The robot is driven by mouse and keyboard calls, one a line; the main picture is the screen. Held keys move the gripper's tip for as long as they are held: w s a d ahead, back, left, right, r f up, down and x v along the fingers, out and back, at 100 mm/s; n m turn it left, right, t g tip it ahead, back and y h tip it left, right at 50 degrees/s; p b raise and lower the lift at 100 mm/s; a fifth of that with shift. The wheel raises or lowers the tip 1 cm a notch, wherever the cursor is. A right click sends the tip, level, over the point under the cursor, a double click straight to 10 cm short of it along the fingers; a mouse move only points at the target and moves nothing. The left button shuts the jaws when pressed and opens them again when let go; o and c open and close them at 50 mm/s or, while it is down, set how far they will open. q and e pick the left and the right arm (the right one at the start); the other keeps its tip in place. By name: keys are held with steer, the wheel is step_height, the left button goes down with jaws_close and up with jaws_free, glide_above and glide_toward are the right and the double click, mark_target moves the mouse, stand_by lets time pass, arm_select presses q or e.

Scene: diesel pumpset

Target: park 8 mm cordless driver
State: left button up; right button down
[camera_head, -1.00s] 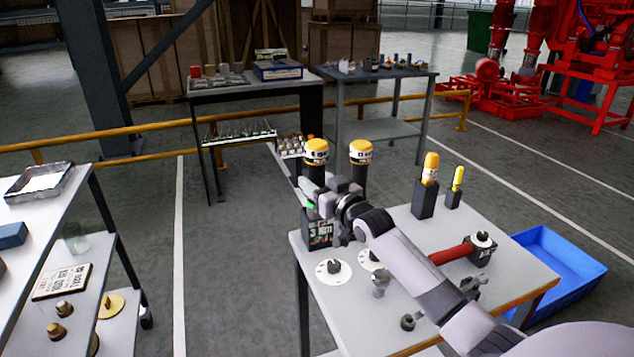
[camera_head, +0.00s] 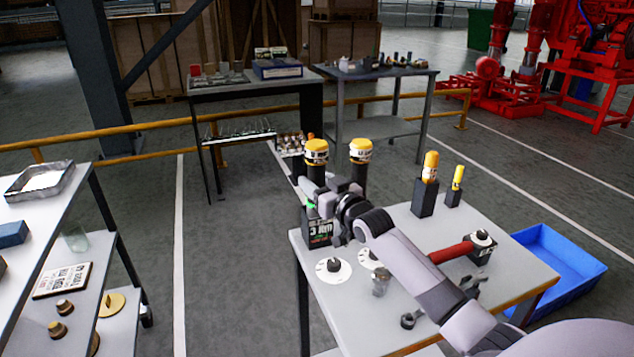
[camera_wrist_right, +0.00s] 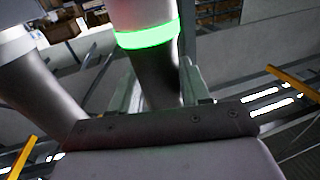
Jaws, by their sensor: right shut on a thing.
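Two upright drivers with black bodies and yellow tops stand at the near table's far left corner: a left one (camera_head: 316,153) and a right one (camera_head: 361,153). My right gripper (camera_head: 312,192) is shut on the left driver's body; a green ring shows just below it. A labelled black holder (camera_head: 318,232) is under this driver; whether it is fully seated is hidden by my gripper. In the right wrist view the held driver's dark body with its lit green band (camera_wrist_right: 148,38) stands between the fingers. The other driver (camera_wrist_right: 42,88) is beside it. My left gripper is out of view.
The near table (camera_head: 440,236) also bears white dials (camera_head: 332,271), a red-handled tool (camera_head: 450,252) and two black holders with yellow-topped items (camera_head: 430,168). A blue bin (camera_head: 560,260) is on the floor at right. A shelf unit stands at left, with open floor between.

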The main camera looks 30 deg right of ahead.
steer(key=shift+f+b, duration=0.5)
steer(key=shift+f, duration=0.15)
steer(key=shift+c, duration=2.3)
jaws_free()
steer(key=shift+f, duration=0.3)
steer(key=s, duration=0.7)
steer(key=shift+r, duration=0.15)
steer(key=shift+a, duration=0.1)
